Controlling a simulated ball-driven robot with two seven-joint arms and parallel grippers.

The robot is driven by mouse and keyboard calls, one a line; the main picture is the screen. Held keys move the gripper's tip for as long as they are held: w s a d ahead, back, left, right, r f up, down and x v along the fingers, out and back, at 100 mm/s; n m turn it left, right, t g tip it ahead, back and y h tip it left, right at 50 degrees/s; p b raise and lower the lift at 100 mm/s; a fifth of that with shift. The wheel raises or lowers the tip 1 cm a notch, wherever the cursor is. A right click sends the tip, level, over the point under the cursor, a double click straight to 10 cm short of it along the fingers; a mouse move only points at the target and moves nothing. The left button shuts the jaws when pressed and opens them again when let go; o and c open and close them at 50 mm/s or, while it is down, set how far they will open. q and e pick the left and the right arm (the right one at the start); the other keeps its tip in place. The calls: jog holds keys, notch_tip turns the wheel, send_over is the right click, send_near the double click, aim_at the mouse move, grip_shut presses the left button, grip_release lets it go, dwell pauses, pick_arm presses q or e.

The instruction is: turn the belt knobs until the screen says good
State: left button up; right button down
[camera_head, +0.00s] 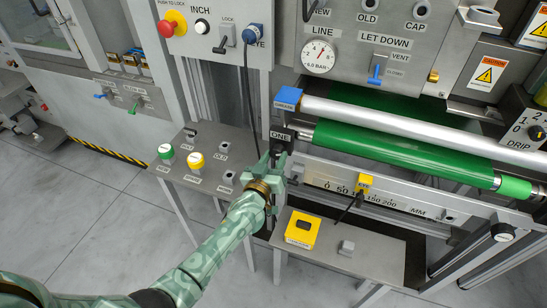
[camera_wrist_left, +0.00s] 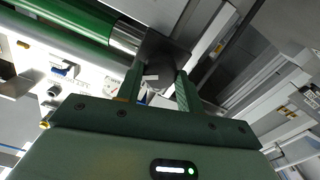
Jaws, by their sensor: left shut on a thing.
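My left gripper (camera_head: 272,168) reaches in from the lower left to the near-left end of the green belt roller (camera_head: 400,150). It is shut on a dark knob below the block marked ONE (camera_head: 280,136); the fingers hide most of the knob. In the left wrist view, my left gripper (camera_wrist_left: 159,82) has its two fingers on either side of the dark knob (camera_wrist_left: 156,70). Another round black knob (camera_head: 503,232) sits at the right end of the frame, with nothing on it. I cannot make out a screen with a readable message. My right gripper is not in view.
A ruler rail (camera_head: 410,208) with a yellow slider (camera_head: 365,181) runs below the roller. A yellow box (camera_head: 302,229) lies on the grey shelf (camera_head: 374,262). The floor at the lower left is clear.

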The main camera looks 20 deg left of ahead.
pick_arm(q)
jog(key=o, duration=1)
jog(key=s+p, duration=0.4)
jog(key=s, duration=1.2)
jog(key=shift+s+a, duration=0.2)
jog(key=shift+a, duration=0.1)
